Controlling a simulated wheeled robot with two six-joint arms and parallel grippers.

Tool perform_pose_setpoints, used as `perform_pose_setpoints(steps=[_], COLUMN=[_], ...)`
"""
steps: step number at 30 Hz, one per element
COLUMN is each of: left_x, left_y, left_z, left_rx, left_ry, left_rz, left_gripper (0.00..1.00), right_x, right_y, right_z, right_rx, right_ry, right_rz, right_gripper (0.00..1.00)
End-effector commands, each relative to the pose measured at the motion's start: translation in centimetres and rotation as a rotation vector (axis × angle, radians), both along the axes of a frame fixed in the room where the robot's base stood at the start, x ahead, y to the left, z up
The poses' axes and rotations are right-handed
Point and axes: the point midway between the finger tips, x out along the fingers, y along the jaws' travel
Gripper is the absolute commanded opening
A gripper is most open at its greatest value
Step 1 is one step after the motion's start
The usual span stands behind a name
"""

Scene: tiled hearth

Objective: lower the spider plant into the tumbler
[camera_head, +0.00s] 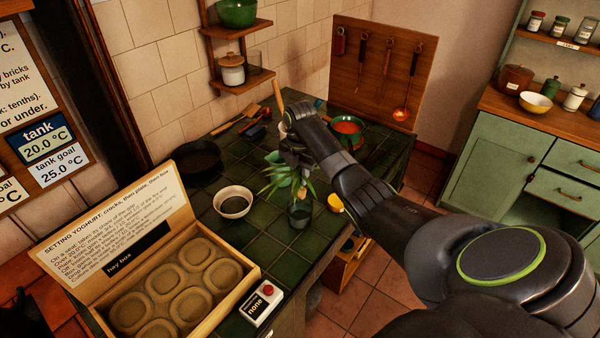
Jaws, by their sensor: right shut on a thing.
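The spider plant (276,180) has long green leaves that spread to the left and hang down, over the dark green tiled top. My right gripper (294,158) comes in from the right and is shut on the plant from above; the fingertips are partly hidden by the arm and leaves. The tumbler (300,215) is a dark, see-through glass standing upright on the tiles just below the plant. Leaves overlap its rim, so I cannot tell whether any part of the plant is inside. My left gripper is out of view.
A white bowl (233,202) stands left of the tumbler, and a yellow item (336,203) is close on its right. Tiles between bowl and box are clear.

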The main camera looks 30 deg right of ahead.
Motion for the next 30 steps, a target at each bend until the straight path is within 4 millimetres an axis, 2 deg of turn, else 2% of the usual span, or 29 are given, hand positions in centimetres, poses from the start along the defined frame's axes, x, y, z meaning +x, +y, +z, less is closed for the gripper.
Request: perform_pose_setpoints(steps=[30], left_x=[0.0], left_y=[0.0], left_z=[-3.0], left_rx=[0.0], left_ry=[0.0], left_rz=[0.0], left_gripper=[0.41], right_x=[0.0], right_y=[0.0], right_z=[-5.3], right_rx=[0.0], right_ry=[0.001], right_rz=[0.001], right_gripper=[0.0])
